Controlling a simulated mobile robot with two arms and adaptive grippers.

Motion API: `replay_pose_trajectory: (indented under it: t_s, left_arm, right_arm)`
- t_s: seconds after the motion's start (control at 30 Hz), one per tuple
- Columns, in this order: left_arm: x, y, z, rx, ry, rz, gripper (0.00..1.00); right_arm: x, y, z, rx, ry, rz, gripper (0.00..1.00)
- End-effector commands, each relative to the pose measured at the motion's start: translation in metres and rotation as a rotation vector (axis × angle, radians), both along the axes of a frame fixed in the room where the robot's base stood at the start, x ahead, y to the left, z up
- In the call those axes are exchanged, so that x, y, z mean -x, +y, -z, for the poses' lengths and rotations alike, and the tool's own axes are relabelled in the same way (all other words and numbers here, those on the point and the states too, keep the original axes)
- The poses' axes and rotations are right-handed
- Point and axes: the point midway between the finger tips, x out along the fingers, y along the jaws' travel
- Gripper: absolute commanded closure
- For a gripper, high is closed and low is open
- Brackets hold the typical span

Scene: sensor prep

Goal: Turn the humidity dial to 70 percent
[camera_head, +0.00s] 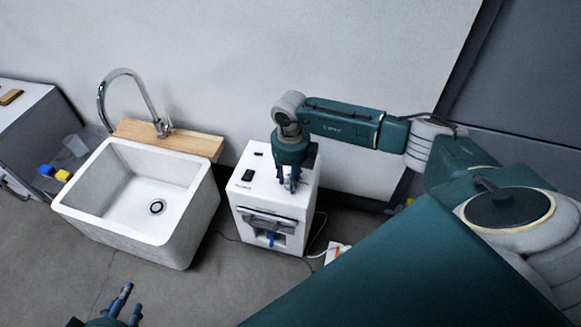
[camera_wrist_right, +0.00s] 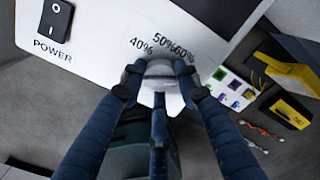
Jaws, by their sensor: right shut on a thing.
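The white humidity machine (camera_head: 309,190) stands on the floor right of the sink. My right gripper (camera_head: 291,184) reaches down onto its top. In the right wrist view, the gripper (camera_wrist_right: 160,84) is shut on the pale grey humidity dial (camera_wrist_right: 160,68), with fingers on both sides and one in front. Printed marks 40%, 50% and 60% (camera_wrist_right: 185,52) show just above the dial. No 70% mark is visible, and I cannot tell where the dial points. My left gripper (camera_head: 124,304) is at the bottom left edge, partly cut off, its fingers apart and empty.
A black POWER switch (camera_wrist_right: 56,17) is beside the dial. The white sink (camera_head: 75,207) with a wooden board (camera_head: 190,142) and chrome tap stands to the left. Small yellow and black items (camera_wrist_right: 291,112) and cables lie on the floor past the machine.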

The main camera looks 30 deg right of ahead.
Motion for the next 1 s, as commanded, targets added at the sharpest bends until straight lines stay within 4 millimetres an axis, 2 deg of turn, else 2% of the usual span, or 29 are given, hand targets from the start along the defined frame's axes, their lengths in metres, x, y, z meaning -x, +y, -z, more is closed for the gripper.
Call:
replay_pose_trajectory:
  t_s: [0.07, 0.1, 0.2, 0.57, 0.67, 1.0]
  left_arm:
    - [0.000, 0.000, 0.000, 0.000, -0.001, 0.000, 0.66]
    - [0.000, 0.000, 0.000, 0.000, -0.001, 0.000, 0.66]
    - [0.000, 0.000, 0.000, 0.000, -0.001, 0.000, 0.66]
    - [-0.001, 0.000, -0.001, 0.001, -0.002, 0.001, 0.66]
    - [-0.001, 0.000, -0.001, 0.001, -0.002, 0.001, 0.66]
    - [0.000, 0.000, 0.000, 0.000, -0.002, 0.000, 0.66]
  right_arm:
    - [0.000, 0.000, 0.000, -0.001, -0.001, 0.001, 0.94]
    - [0.000, 0.000, 0.000, -0.001, -0.001, 0.001, 0.67]
    - [0.000, 0.000, 0.000, -0.001, -0.001, 0.001, 0.49]
    - [-0.001, 0.000, -0.005, -0.001, -0.002, -0.001, 0.49]
    - [-0.001, 0.000, -0.017, -0.002, -0.004, 0.000, 0.49]
    - [-0.001, 0.000, -0.088, -0.002, -0.005, -0.001, 0.49]
